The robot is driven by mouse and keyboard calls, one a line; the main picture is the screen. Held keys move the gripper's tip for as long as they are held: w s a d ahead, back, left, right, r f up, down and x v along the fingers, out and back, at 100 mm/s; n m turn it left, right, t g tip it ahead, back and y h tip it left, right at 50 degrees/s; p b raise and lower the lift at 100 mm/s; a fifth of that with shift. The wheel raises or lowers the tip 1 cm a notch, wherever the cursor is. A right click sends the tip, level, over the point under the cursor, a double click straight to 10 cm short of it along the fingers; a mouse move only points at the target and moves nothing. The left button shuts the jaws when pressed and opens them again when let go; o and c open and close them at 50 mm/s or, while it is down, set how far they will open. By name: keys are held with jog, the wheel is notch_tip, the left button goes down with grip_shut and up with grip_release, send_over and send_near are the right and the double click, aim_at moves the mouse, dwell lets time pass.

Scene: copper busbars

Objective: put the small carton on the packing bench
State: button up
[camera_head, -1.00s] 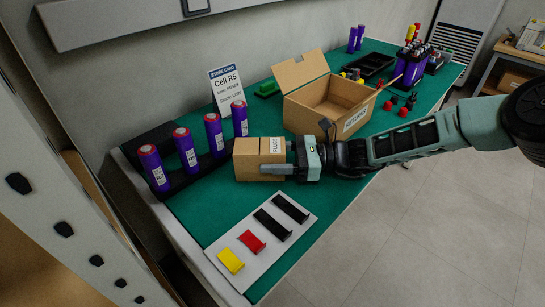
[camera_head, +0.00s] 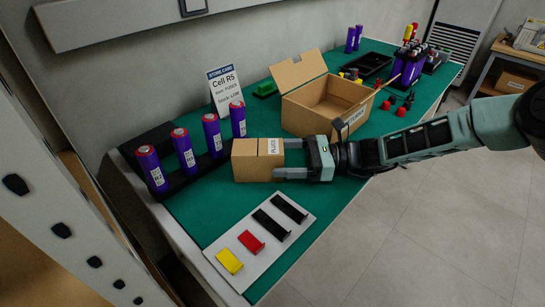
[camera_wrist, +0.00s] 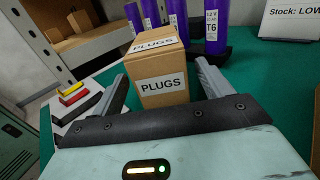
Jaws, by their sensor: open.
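The small carton (camera_head: 258,160), a brown box labelled PLUGS, sits upright on the green mat of the packing bench (camera_head: 215,205), in front of the row of purple cells. It also shows in the wrist view (camera_wrist: 160,75). My gripper (camera_head: 278,160) is open just to the right of the carton, with its fingertips close to the carton's right side. In the wrist view the two fingers (camera_wrist: 160,85) stand apart on either side of the carton's near end, with gaps between them and it.
Several purple cells (camera_head: 188,152) stand in a black holder behind the carton. A white board (camera_head: 262,238) with coloured clips lies in front. An open RETURNS box (camera_head: 325,100) stands behind my gripper. A Cell R5 card (camera_head: 226,88) stands at the back.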

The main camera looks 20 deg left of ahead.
jog(key=v, duration=0.8)
jog(key=shift+w+d, duration=0.15)
jog(key=shift+d, duration=0.2)
jog(key=s+r+n+h, duration=0.1)
jog(key=s, duration=0.1)
jog(key=s+r+n+g+h, duration=0.1)
jog(key=s+n, duration=0.1)
jog(key=s+r+n+h, duration=0.1)
jog(key=s+h, duration=0.1)
jog(key=s, duration=0.1)
jog(key=shift+r+n+g, duration=0.1)
jog(key=shift+n+g, duration=0.2)
jog(key=shift+n, duration=0.1)
jog(key=s+d+r+n+t+h, duration=0.3)
jog(key=s+d+n+h, duration=0.3)
jog(key=s+d+n, duration=0.2)
jog(key=s+d+r+n+t+h, duration=0.4)
jog(key=s+d+n, duration=0.4)
jog(key=s+d, duration=0.4)
jog(key=shift+d+n+t+h, duration=0.3)
jog(key=shift+d+t+h, duration=0.4)
jog(key=shift+d+h, duration=0.35)
notch_tip(320, 180, up, 13)
jog(key=p, duration=1.2)
jog(key=shift+f+p, duration=0.15)
jog(key=shift+p, duration=0.2)
